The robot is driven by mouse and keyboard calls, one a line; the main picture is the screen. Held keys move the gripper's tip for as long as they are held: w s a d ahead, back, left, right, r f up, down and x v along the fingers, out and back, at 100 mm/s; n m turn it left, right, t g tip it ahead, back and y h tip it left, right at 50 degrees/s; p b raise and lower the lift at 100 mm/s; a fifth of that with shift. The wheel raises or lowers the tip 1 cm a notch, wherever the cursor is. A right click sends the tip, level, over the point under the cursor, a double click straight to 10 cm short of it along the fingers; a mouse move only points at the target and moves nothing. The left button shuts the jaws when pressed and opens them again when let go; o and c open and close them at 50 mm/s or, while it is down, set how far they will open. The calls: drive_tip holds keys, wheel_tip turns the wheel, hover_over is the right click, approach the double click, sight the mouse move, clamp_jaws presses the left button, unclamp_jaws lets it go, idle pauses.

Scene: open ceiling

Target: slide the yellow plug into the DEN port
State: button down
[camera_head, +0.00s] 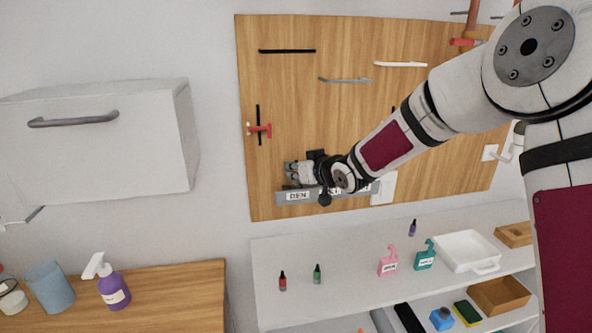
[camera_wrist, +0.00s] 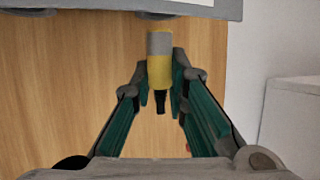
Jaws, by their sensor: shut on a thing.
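A grey port strip with a DEN label (camera_head: 298,196) is mounted on the wooden wall board. My gripper (camera_head: 290,173) is beside the left part of this strip, just above the label in the head view. In the wrist view, my gripper (camera_wrist: 161,82) is shut on the yellow plug (camera_wrist: 160,72). The plug has a grey end pointing toward the top and a black end toward the bottom. A grey edge, apparently the strip (camera_wrist: 120,5), crosses the top of the wrist view. The plug's grey end appears close to it. The DEN opening itself is not visible, nor can I tell contact.
The wooden board (camera_head: 350,110) carries several bars and a red-handled tool (camera_head: 260,130). A white cabinet (camera_head: 100,140) is at left. Below, a white shelf (camera_head: 345,290) holds small bottles, pump bottles and a white tray (camera_head: 468,250). Bare wall lies left of the board.

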drive_tip(key=shift+f+b, duration=0.4)
drive_tip(key=shift+f, duration=1)
drive_tip(key=c, duration=1.5)
unclamp_jaws()
drive_tip(key=v, duration=1.2)
